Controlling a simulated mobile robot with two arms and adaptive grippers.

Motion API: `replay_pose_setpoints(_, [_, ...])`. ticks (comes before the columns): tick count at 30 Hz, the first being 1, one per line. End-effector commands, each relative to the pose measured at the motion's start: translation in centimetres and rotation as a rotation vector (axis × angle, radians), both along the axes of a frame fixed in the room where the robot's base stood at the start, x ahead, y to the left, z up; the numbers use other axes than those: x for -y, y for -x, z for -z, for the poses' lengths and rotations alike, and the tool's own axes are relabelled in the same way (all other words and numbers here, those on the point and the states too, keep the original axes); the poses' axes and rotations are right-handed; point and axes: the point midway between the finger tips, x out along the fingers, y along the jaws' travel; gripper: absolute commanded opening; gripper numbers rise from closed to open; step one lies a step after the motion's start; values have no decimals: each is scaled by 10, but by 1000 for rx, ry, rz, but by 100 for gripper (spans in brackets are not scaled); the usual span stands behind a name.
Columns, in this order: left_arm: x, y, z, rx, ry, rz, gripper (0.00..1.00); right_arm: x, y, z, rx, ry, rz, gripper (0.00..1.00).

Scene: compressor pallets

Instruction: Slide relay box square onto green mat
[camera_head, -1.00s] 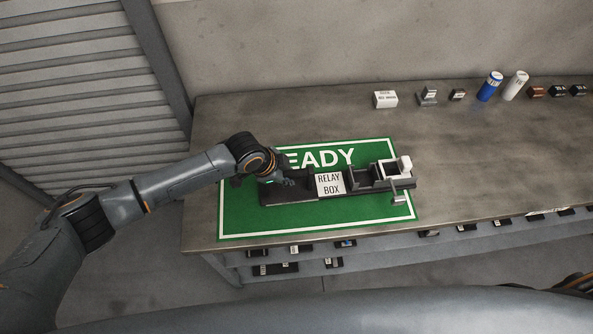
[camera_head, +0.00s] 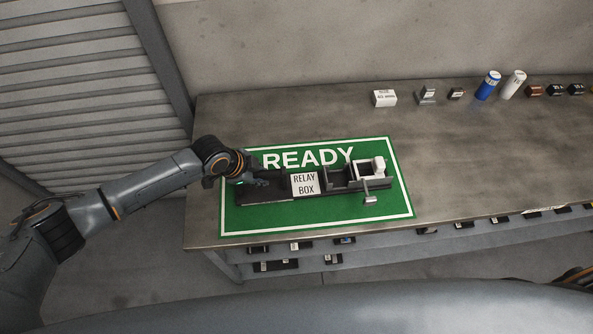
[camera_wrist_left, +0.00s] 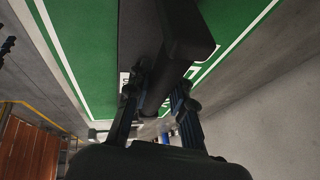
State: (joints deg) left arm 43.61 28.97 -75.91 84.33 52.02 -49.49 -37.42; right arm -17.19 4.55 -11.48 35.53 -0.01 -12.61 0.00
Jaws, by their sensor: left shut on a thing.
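The relay box (camera_head: 305,184) is a long dark unit with a white "RELAY BOX" label and a pale frame and handle at its right end. It lies on the green mat (camera_head: 350,212), which has a white border and the word READY. The whole box appears within the border, its long side roughly along the mat's. My left gripper (camera_head: 243,182) is at the box's left end. In the left wrist view its fingers (camera_wrist_left: 157,100) close on both sides of a dark bar of the relay box (camera_wrist_left: 182,35).
Along the table's back stand a white box (camera_head: 384,98), a blue can (camera_head: 488,85), a white cylinder (camera_head: 513,84) and several small parts. A shelf with small dark parts (camera_head: 275,265) runs below the front edge. The table right of the mat is clear.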

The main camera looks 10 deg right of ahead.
Motion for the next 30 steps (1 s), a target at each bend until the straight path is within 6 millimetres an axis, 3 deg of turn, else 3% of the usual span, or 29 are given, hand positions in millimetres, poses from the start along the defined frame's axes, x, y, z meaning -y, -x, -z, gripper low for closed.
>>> replay_pose_setpoints(6, [-3, 2, 4, -6, -10, -2, 0, 2, 0, 0, 0, 2, 0, 40])
replay_pose_setpoints(7, [-3, 2, 4, -6, -10, -2, 26, 2, 0, 0, 1, 3, -1, 40])
replay_pose_setpoints(11, [-3, 2, 3, -6, -8, -2, 49, 4, -1, 0, 1, 5, -1, 40])
replay_pose_setpoints(23, [-4, 2, -5, -2, -4, 0, 49, 1, 0, 0, 0, 1, 0, 40])
replay_pose_setpoints(30, [-22, 12, -44, 0, -4, -1, 49, 1, 0, 0, 0, 1, 0, 40])
